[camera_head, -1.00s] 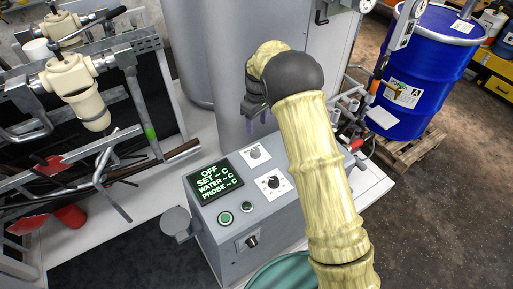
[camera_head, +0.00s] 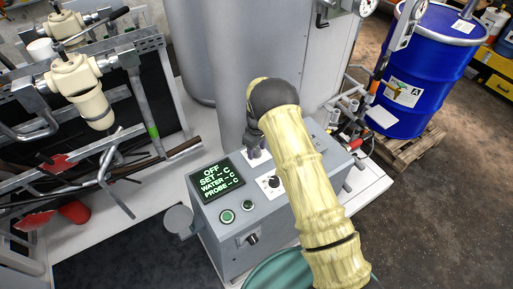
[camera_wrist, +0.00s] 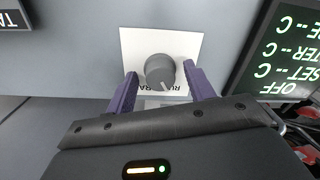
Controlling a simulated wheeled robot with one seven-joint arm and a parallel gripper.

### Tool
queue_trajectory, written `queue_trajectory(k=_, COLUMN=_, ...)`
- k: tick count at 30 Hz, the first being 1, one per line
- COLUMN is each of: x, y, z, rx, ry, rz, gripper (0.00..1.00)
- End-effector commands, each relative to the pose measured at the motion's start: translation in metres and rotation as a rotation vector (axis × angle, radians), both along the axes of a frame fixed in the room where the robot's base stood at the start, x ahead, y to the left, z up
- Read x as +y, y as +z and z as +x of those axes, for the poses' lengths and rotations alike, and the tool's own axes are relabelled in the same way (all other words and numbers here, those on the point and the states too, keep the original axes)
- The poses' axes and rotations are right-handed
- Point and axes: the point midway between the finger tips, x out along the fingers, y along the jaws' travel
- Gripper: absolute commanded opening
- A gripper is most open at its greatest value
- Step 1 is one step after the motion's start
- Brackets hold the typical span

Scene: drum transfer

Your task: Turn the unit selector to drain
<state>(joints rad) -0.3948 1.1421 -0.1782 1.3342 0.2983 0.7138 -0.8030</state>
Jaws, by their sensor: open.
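The unit selector is a round grey knob (camera_wrist: 160,70) on a white label plate (camera_wrist: 190,42) in the wrist view. Its white pointer line slants toward the lower right of that view. Lettering beside the knob is inverted and partly covered, so I cannot read it fully. My gripper (camera_wrist: 161,76) has its two purple fingers apart, one on each side of the knob. I cannot tell whether they touch it. In the head view my gripper (camera_head: 255,156) is down at the upper knob of the grey control box (camera_head: 225,235) and mostly hides it.
A second dial (camera_head: 273,182) sits close in front on the box. A grey column stands behind my gripper. A blue drum (camera_head: 425,75) stands at the right.

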Motion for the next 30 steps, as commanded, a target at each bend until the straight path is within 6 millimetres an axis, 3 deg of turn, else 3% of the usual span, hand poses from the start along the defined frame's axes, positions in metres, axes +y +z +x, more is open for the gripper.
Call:
queue_trajectory(k=4, x=0.0004, y=0.0, z=0.0, rx=0.0, ry=0.001, rz=0.0, gripper=0.53)
queue_trajectory(k=5, x=0.0005, y=0.0001, z=-0.0001, rx=0.0, ry=0.001, rz=0.0, gripper=0.49)
queue_trajectory(k=11, x=0.001, y=0.0002, z=-0.0003, rx=0.0, ry=0.002, rz=0.0, gripper=0.1)
queue_trajectory(k=23, x=0.0012, y=-0.0004, z=-0.0002, rx=0.0, ry=-0.037, rz=0.0, gripper=0.09)
queue_trajectory(k=30, x=0.0015, y=-0.0009, z=0.0001, rx=-0.002, ry=-0.153, rz=0.001, gripper=0.09)
